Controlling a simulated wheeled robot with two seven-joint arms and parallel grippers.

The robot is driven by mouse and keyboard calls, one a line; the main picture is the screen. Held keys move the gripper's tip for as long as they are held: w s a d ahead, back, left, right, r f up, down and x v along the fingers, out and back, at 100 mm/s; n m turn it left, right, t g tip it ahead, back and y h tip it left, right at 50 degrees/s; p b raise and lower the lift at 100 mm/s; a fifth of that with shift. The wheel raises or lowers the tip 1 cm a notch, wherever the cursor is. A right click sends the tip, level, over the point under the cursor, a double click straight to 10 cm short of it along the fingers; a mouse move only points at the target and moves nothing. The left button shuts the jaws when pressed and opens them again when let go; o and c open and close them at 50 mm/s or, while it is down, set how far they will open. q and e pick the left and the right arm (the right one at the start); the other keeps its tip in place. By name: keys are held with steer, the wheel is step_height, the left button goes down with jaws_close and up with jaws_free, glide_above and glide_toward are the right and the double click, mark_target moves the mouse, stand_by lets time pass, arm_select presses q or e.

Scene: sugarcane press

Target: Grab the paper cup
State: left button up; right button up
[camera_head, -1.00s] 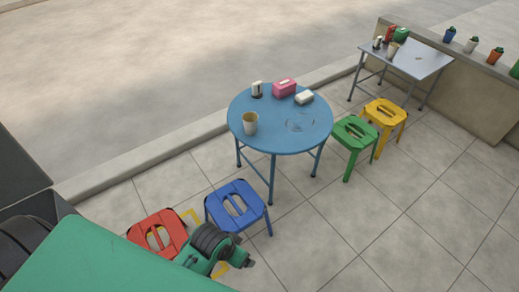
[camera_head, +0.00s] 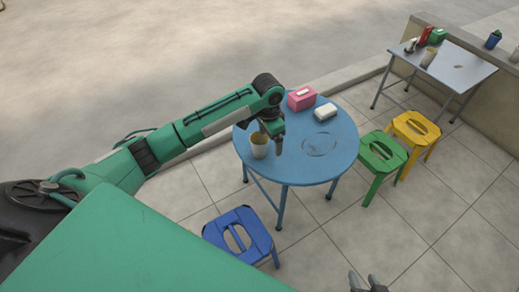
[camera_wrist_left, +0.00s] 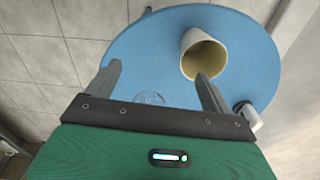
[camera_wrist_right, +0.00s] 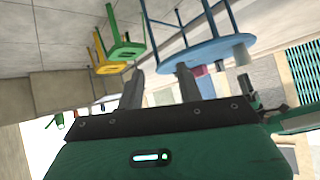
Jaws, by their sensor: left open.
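The paper cup (camera_head: 259,149), pale and open-topped, stands upright on the round blue table (camera_head: 340,165), near its left edge. My left gripper (camera_head: 278,146) is over the table just right of the cup, pointing down. In the left wrist view, the open left fingers (camera_wrist_left: 160,82) hold nothing; the cup (camera_wrist_left: 203,58) shows beyond the right finger, off-centre from the gap. I cannot tell whether that finger touches it. My right gripper (camera_head: 368,284) is at the bottom edge of the head view, away from the table. Its fingers (camera_wrist_right: 160,84) are apart and empty.
A pink box (camera_head: 301,99), a white box (camera_head: 325,112) and a clear round dish (camera_head: 319,145) are on the blue table. A blue stool (camera_head: 238,237) stands in front; green (camera_head: 383,155) and yellow (camera_head: 415,130) stools are to the right. A grey table (camera_head: 450,68) stands behind.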

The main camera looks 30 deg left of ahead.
arm_select(q)
step_height(320, 180, up, 5)
glide_above(259, 142)
steer(key=s+d, duration=0.1)
steer(key=s, duration=0.1)
steer(key=shift+n, duration=0.3)
step_height(259, 142, down, 13)
steer(key=b, duration=0.4)
steer(key=shift+d+f+b, duration=0.1)
steer(key=shift+d+b, duration=0.05)
steer(key=shift+b, duration=0.2)
steer(key=shift+f, duration=0.15)
arm_select(e)
steer(key=w+a+r+t+y, duration=0.3)
steer(key=w+r+t, duration=0.1)
steer(key=r+t, duration=0.4)
steer(key=shift+w+r+t, duration=0.25)
steer(key=shift+r+t, duration=0.15)
steer(key=shift+r, duration=0.25)
arm_select(q)
steer(key=c, duration=1)
